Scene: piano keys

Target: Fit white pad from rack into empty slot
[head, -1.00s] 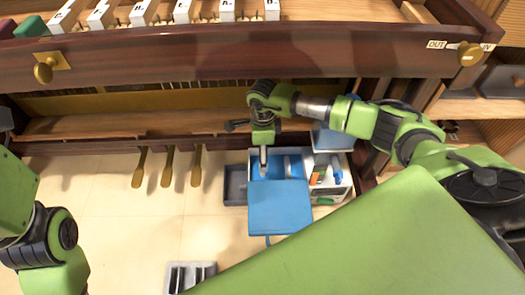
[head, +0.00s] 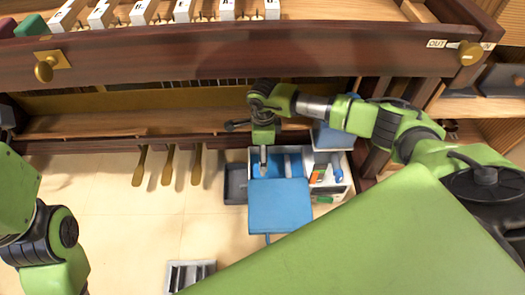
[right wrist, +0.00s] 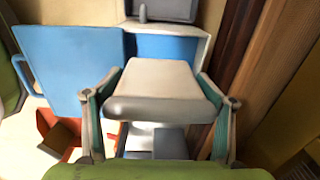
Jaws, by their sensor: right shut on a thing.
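In the right wrist view a white pad (right wrist: 160,80) with a rounded grey-white front edge lies between the two fingers of my right gripper (right wrist: 157,105), which is shut on it. In the head view my right gripper (head: 263,163) points down over the open caddy (head: 307,160) under the piano; the pad is hard to make out there. White lettered key pads (head: 184,11) stand in a row on the piano at the top, with bare pins between some of them. I cannot tell which gap is the empty slot. My left arm shows at the left edge, its gripper out of view.
A blue lid (head: 280,207) sticks out in front of the caddy. A dark tray (head: 235,184) is beside it. A grey slotted rack (head: 189,275) stands on the floor at the bottom. Brass pedals (head: 168,165) are at left.

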